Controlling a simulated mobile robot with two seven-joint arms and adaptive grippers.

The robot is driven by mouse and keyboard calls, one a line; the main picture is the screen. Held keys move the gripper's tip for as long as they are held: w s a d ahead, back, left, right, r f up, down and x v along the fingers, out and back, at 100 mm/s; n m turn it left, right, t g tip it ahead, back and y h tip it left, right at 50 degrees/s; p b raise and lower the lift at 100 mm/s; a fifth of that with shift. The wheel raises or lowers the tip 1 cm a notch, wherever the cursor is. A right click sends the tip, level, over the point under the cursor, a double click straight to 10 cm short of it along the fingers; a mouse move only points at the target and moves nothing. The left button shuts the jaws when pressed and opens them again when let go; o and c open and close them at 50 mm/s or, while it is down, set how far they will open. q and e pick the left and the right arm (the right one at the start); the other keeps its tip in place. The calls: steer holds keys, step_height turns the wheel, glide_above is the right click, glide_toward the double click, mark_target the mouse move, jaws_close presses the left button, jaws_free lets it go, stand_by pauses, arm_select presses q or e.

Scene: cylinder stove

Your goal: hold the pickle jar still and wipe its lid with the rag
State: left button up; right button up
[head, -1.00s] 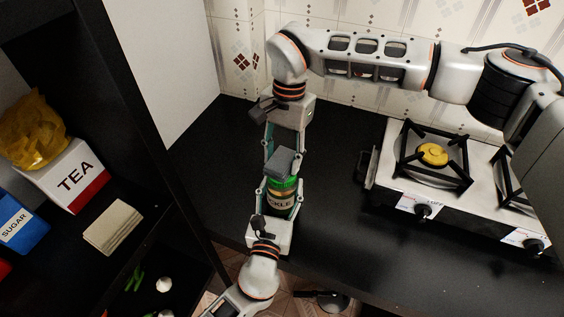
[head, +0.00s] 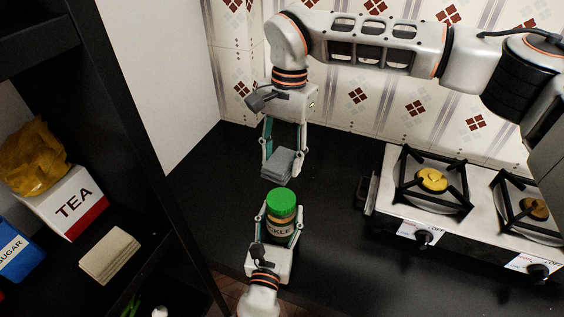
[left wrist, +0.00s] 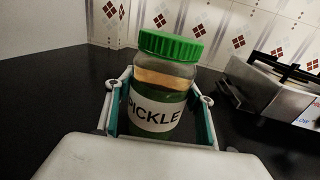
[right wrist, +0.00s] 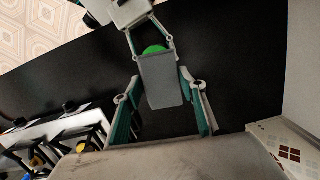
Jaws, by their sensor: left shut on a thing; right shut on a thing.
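The pickle jar (head: 279,228) stands upright, with a green lid (head: 282,200) and a PICKLE label that also shows in the left wrist view (left wrist: 157,112). My left gripper (head: 280,221) is shut around the jar's body, one finger on each side. My right gripper (head: 284,163) is shut on the grey folded rag (head: 277,166). The rag is beyond the lid in the head view, with a visible gap between them. In the right wrist view the rag (right wrist: 162,82) hides most of the lid (right wrist: 154,50).
A gas stove (head: 397,188) stands on the black counter (head: 335,262) at the right. A dark shelf at the left holds a TEA box (head: 75,204), a blue SUGAR box (head: 14,252) and a beige stack (head: 109,256). Bare counter lies around the jar.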

stand_by(0.4)
arm_select(q)
steer(key=o, duration=1.7)
steer(key=v, duration=1.2)
steer(key=shift+s, duration=0.15)
